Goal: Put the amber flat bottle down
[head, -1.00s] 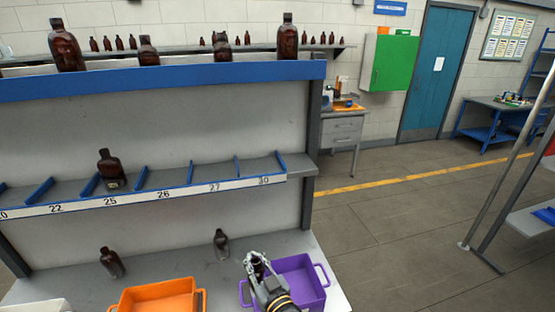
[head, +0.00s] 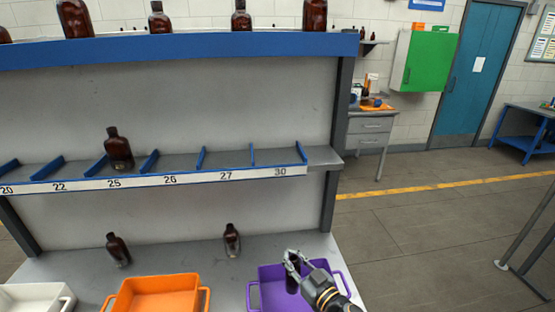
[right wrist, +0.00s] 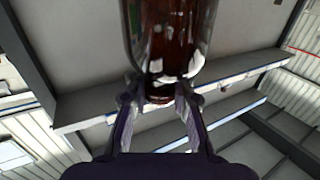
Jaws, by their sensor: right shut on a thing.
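My right gripper (head: 291,258) is in the head view, over the purple crate (head: 252,296). It is shut on an amber bottle (head: 292,283), which is dark and partly hidden by the fingers and wrist. In the right wrist view the bottle's glass body (right wrist: 165,35) fills the top middle, and the fingers (right wrist: 160,98) close around its neck end. I cannot tell whether the bottle touches the crate. My left gripper is out of view.
An orange crate (head: 156,284) and a white crate (head: 35,293) stand to the left on the grey counter. Two amber bottles (head: 118,248) (head: 232,240) stand behind them. Another bottle (head: 118,149) is on the numbered shelf (head: 195,178), whose slots toward 30 are empty.

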